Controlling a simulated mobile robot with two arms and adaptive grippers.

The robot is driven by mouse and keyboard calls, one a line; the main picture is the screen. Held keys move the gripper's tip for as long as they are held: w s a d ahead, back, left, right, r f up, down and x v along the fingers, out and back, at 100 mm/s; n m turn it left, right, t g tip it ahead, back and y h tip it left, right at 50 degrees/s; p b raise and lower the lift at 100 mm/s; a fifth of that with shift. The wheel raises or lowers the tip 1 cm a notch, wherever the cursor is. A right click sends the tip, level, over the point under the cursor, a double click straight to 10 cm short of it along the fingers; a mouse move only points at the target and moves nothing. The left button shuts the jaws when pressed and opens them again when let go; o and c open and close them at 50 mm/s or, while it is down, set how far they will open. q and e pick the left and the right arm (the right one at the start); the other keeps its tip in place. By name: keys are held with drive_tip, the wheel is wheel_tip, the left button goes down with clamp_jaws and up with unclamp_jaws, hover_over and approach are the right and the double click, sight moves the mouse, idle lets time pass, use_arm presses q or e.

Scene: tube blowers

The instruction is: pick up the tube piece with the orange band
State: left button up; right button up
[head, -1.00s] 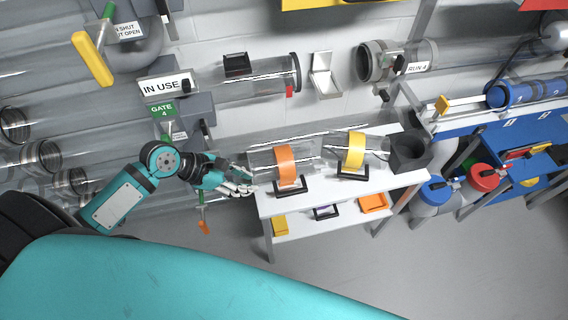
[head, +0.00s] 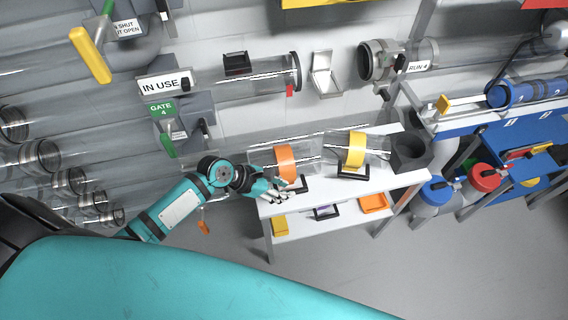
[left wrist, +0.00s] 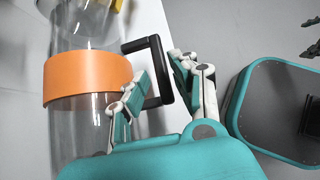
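The clear tube piece with the orange band (head: 285,160) lies on the white table, its black handle (head: 300,184) on the near side. In the left wrist view the orange band (left wrist: 85,78) fills the left part, with the black handle (left wrist: 155,62) beside it. My left gripper (head: 284,192) is at this handle. In the left wrist view its fingers (left wrist: 162,72) are apart, with the handle's outer bar between them. I cannot tell whether they touch it.
A similar tube piece with a yellow band (head: 354,148) and black handle lies to the right on the white table (head: 385,182). A dark grey box (head: 409,152) stands at the table's right end. Clear pipes and the green gate 4 sign (head: 161,109) are at the left.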

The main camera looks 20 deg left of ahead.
use_arm(q)
drive_tip(key=x, duration=0.4)
drive_tip(key=shift+d, duration=0.1)
clamp_jaws()
